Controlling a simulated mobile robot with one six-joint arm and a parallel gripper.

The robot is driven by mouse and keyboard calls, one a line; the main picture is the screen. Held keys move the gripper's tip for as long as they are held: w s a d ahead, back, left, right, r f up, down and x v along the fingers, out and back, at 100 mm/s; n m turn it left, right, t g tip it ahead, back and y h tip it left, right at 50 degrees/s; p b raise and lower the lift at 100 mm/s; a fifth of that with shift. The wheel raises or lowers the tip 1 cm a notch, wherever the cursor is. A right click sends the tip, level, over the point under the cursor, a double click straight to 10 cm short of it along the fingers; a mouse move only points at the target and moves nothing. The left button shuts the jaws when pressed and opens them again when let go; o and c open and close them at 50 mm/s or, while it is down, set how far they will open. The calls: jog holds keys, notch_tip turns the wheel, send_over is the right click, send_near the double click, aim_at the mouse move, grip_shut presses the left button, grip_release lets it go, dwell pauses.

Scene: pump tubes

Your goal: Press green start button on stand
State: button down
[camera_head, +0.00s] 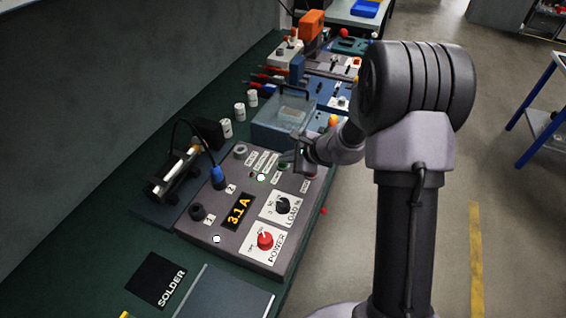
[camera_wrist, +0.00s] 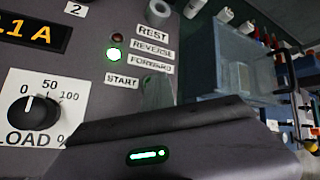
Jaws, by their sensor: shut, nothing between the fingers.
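The stand is a grey control panel (camera_head: 222,222) on the green bench, with an amber "3.1 A" display (camera_head: 237,211). In the wrist view a small dark green button (camera_wrist: 148,79) shows beside the START label (camera_wrist: 122,81), partly covered by the edge of my gripper. A lit green lamp (camera_wrist: 114,55) glows left of the REVERSE and FORWARD labels; it also shows in the head view (camera_head: 261,177). My gripper (camera_head: 288,162) is shut and empty, low over the panel's upper right part. Whether its tip touches the button cannot be told.
The LOAD knob (camera_head: 283,205) and red POWER knob (camera_head: 265,240) are on the panel's near right. A translucent blue box (camera_head: 283,125) stands just behind the panel. A motor with a cable (camera_head: 176,176) lies to the left. Open floor is to the right.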

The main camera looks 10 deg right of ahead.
aim_at(286, 165)
dwell(0.3)
jog(key=shift+r+p, duration=0.7)
jog(key=shift+r, duration=0.3)
notch_tip(286, 165, up, 5)
jog(key=p, duration=0.3)
dwell(0.4)
